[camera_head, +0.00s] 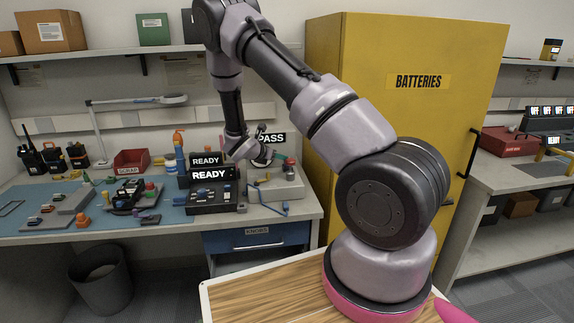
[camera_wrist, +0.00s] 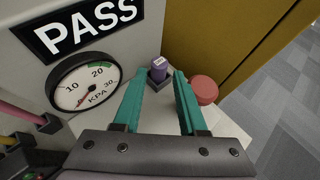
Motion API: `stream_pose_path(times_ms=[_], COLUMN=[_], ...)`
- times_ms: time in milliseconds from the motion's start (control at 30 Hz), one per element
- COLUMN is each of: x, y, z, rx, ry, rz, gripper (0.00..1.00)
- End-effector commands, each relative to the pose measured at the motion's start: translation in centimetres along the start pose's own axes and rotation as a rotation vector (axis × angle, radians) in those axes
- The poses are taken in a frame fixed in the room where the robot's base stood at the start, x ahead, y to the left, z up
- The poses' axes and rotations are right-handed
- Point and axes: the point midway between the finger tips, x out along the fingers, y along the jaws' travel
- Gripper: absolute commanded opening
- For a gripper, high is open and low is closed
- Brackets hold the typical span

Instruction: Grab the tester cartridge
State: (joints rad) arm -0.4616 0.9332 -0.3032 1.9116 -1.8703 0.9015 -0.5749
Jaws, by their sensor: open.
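In the head view my gripper (camera_head: 264,160) is over the tester (camera_head: 272,194) at the bench's right end. I cannot make out the cartridge there.
A red button (camera_wrist: 204,90) is close beside the right finger. A gauge (camera_wrist: 85,83) and PASS sign (camera_wrist: 85,25) are at left. A yellow BATTERIES cabinet (camera_head: 400,125) stands right of the bench. READY units (camera_head: 209,174) sit left of the tester.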

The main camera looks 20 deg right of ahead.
Motion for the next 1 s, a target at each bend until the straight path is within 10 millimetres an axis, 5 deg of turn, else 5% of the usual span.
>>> stream_pose_path(times_ms=[433,667,800,1000], x=[5.2,5.5,5.5,5.5], y=[0.1,0.2,0.2,0.2], z=[-0.3,-0.3,-0.3,-0.2], rx=[0.001,0.001,0.001,0.001], ry=[0.001,0.001,0.001,0.001], rz=[-0.001,0.001,0.001,0.001], gripper=[0.41,0.41,0.0,0.0])
